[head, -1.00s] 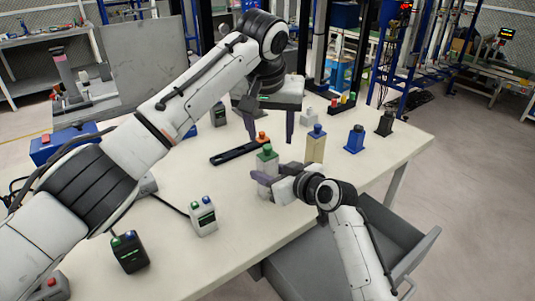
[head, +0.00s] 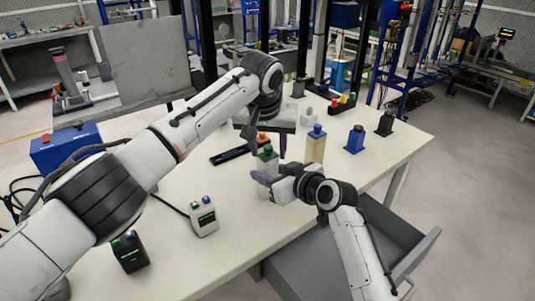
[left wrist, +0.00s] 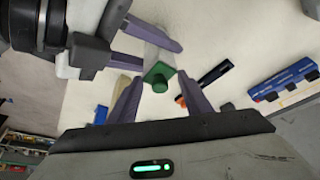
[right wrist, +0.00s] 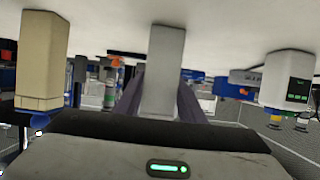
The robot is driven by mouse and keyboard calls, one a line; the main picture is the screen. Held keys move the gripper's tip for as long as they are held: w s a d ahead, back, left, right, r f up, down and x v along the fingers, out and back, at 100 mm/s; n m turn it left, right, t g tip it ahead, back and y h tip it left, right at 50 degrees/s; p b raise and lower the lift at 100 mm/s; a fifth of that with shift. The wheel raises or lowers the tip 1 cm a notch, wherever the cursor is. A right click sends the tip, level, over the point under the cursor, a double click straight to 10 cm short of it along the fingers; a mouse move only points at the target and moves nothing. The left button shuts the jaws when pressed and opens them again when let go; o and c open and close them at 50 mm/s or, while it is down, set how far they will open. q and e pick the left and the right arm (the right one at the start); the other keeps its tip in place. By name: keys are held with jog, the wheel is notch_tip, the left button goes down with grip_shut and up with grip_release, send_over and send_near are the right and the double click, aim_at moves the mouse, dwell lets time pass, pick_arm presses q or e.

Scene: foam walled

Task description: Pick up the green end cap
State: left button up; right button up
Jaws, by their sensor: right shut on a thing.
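The green end cap (head: 267,153) sits on top of a pale grey block (right wrist: 164,70) that stands upright on the table. It also shows in the left wrist view (left wrist: 159,76). My right gripper (head: 264,179) is shut on the grey block below the cap. My left gripper (left wrist: 161,105) is open above the cap, one finger on each side, with gaps to the cap visible. The fingers hide part of the block.
A beige block (head: 315,146) with a blue cap stands just right of the grey block. A black bar (head: 232,155) with an orange knob lies behind. A blue block (head: 355,139) and a black one (head: 384,124) stand farther right.

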aim_at(269, 146)
pick_arm(q)
jog(key=shift+s+d, duration=0.1)
jog(key=c, duration=0.3)
jog(key=shift+d, duration=0.1)
notch_tip(269, 146, up, 10)
dwell(0.3)
pick_arm(e)
jog(key=o, duration=1.2)
jog(key=shift+d, duration=0.1)
